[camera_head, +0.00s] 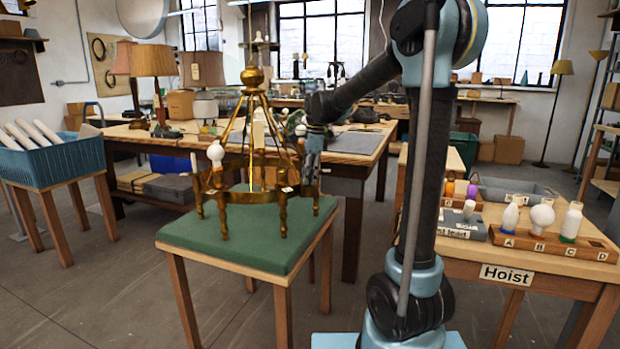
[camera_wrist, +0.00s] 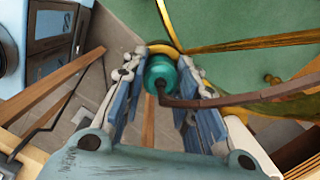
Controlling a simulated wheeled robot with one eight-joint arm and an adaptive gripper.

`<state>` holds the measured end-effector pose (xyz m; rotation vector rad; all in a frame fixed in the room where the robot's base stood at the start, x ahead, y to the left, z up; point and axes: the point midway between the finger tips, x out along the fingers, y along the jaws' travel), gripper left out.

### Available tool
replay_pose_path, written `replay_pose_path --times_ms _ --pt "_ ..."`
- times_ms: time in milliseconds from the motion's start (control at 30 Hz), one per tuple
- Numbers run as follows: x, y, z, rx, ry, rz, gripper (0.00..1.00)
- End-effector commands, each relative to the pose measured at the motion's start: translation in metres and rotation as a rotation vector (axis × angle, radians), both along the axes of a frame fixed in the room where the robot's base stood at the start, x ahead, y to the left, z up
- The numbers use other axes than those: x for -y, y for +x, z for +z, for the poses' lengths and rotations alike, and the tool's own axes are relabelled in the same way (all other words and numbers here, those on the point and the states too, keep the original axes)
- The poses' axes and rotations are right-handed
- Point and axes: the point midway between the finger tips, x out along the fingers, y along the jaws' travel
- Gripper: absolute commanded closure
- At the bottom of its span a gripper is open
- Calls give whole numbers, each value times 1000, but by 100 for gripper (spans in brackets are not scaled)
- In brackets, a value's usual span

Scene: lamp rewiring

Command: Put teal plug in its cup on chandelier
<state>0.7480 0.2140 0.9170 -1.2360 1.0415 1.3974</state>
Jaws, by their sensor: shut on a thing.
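The brass chandelier (camera_head: 250,195) stands on a green-topped table, with a white bulb (camera_head: 215,153) at its left side. My gripper (camera_head: 310,165) is at the right side of its ring. In the wrist view my gripper (camera_wrist: 165,95) is shut on the teal plug (camera_wrist: 160,76), which lies between the two fingers. A brown cord or arm (camera_wrist: 225,101) runs from beside the plug to the right. A brass piece of the chandelier (camera_wrist: 250,42) passes just beyond the plug. The cup is not clearly visible, and I cannot tell whether the plug touches it.
The green tabletop (camera_head: 190,238) has free room in front of the chandelier. A bench marked Hoist (camera_head: 508,274) stands at the right with a lettered bulb rack (camera_head: 535,243). A blue crate (camera_head: 60,165) is at the left, and a cluttered workbench (camera_head: 350,160) is behind.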

Motion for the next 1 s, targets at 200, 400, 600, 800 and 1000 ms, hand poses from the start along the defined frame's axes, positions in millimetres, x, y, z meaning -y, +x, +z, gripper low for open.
replay_pose_path --times_ms 200,400,600,800,1000 --pt "2 0 -1 0 0 -2 96" --pt "2 0 -1 0 0 -2 66" --pt "2 0 -1 0 0 -2 49" --pt "2 0 -1 0 0 -2 49" --pt "3 1 12 0 0 -2 49"
